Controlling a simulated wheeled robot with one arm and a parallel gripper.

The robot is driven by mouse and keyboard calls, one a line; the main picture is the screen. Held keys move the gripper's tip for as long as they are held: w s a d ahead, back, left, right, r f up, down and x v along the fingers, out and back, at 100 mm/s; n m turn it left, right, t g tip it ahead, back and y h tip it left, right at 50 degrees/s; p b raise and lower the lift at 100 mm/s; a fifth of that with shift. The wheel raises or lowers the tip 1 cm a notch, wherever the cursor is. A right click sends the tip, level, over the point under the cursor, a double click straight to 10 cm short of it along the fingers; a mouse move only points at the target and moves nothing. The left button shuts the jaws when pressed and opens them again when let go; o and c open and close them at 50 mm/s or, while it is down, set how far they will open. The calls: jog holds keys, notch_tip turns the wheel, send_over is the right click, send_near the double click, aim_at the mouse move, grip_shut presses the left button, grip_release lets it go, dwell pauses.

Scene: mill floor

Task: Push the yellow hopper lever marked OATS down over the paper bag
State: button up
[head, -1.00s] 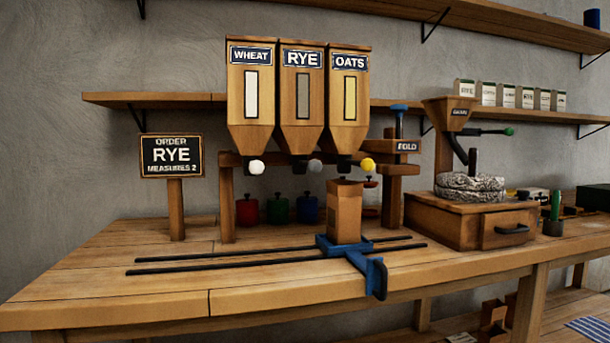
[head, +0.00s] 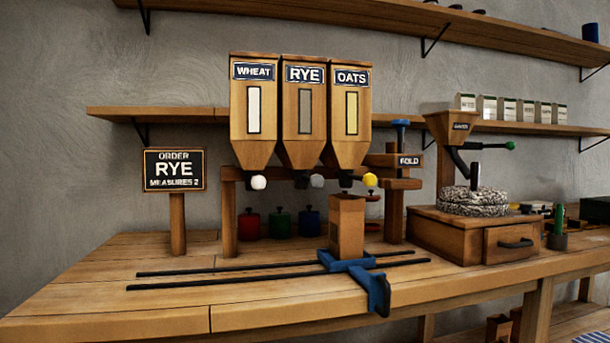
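The yellow lever knob (head: 370,180) sticks out at the foot of the hopper marked OATS (head: 350,112), the rightmost of three wooden hoppers. The brown paper bag (head: 347,228) stands upright below the OATS spout, on a blue carriage (head: 372,284) that sits across two dark rails. The bag's inside cannot be seen. The knob is above and a little right of the bag. My gripper is not in view.
The WHEAT hopper (head: 253,112) has a white knob (head: 259,182); the RYE hopper (head: 304,112) has a grey knob (head: 317,181). An order sign (head: 175,170) reads RYE, measures 2. A FOLD post and a mill (head: 470,232) stand right. The front left bench is clear.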

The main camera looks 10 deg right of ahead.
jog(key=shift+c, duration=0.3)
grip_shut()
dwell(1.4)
